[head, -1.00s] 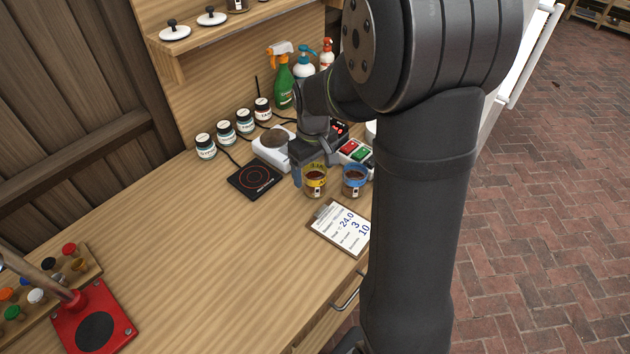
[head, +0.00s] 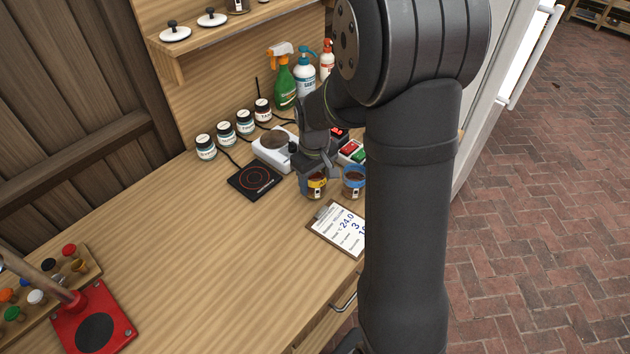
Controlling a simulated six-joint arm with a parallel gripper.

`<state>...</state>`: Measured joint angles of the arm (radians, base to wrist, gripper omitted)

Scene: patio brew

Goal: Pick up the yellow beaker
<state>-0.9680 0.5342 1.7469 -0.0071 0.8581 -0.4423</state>
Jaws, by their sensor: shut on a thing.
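The yellow beaker (head: 314,193) is a small glass vessel with a yellow band and dark contents. It stands upright on the wooden bench, or very slightly above it; I cannot tell which. My gripper (head: 315,178) is around the beaker's upper part and shut on it, hiding much of its rim. A similar beaker with a blue band (head: 354,183) stands close to its right, partly behind my arm.
A black hot plate (head: 255,181) lies to the left, with a white scale (head: 273,149) behind it. A clipboard (head: 338,230) lies in front. Several jars and spray bottles (head: 283,83) stand at the back. The bench's left middle (head: 190,240) is clear.

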